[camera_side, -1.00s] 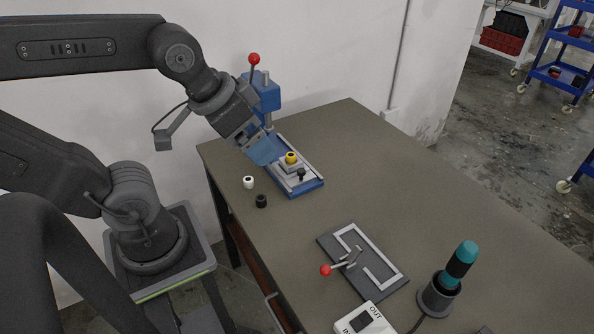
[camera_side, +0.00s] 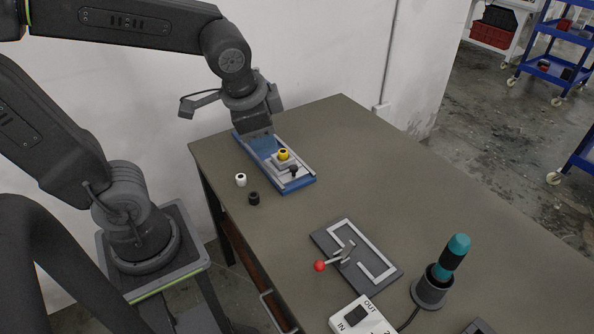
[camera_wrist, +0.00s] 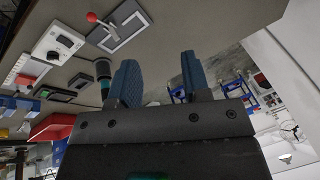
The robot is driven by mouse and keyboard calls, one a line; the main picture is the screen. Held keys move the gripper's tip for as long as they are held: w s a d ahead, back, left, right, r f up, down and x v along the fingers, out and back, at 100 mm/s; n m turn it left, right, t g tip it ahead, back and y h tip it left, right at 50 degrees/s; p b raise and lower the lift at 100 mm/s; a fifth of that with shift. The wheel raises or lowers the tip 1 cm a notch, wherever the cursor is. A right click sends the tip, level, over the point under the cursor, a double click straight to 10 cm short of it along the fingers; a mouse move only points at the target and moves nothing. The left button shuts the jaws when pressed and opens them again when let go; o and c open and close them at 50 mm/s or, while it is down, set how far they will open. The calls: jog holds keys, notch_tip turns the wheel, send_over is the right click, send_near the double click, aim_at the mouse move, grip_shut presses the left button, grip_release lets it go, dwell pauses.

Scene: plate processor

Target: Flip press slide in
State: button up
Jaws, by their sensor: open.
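The press stands at the back left of the table in the side view. Its blue base (camera_side: 303,188) carries a light rail and a slide with a yellow ring-shaped part (camera_side: 282,154) and a small black knob (camera_side: 293,169). The press's column and red-balled lever are hidden behind my arm. My gripper (camera_side: 265,142) points down over the back end of the base, left of the yellow part. Its blue fingers blend with the press there, so contact cannot be told. In the wrist view, my gripper (camera_wrist: 160,78) is open and empty, fingers apart.
A white part (camera_side: 240,180) and a black part (camera_side: 254,198) stand left of the press. A slotted plate (camera_side: 388,279) with a red-balled lever (camera_side: 320,266), an IN/OUT switch box (camera_side: 374,322) and a teal-black tool (camera_side: 452,257) in a holder lie nearer. Right-middle table is bare.

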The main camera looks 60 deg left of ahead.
jog(key=w+f+m+y, duration=0.1)
jog(key=w+f+m, duration=0.1)
jog(key=w+a+f+m+g+y, duration=0.1)
jog(key=w+f+m, duration=0.1)
jog(key=w, duration=0.1)
jog(key=w+f+m+g+y, duration=0.1)
jog(key=w+f+m, duration=0.1)
jog(key=f+m, duration=0.1)
jog(key=shift+w+a+f, duration=0.1)
jog(key=shift+w+a, duration=0.25)
jog(key=c, duration=0.7)
jog(key=w+f+m+y, duration=0.1)
jog(key=w+f+m, duration=0.1)
jog(key=f+m, duration=0.1)
jog(key=w+f+m+y, duration=0.1)
jog(key=w+f+m, duration=0.1)
jog(key=f, duration=0.2)
jog(key=w+f+m+y, duration=0.1)
jog(key=w+f+m, duration=0.1)
jog(key=f+m, duration=0.1)
jog(key=shift+w+a+f+m, duration=0.25)
jog(key=shift+a+f+m, duration=0.1)
jog(key=shift+f, duration=0.3)
grip_shut()
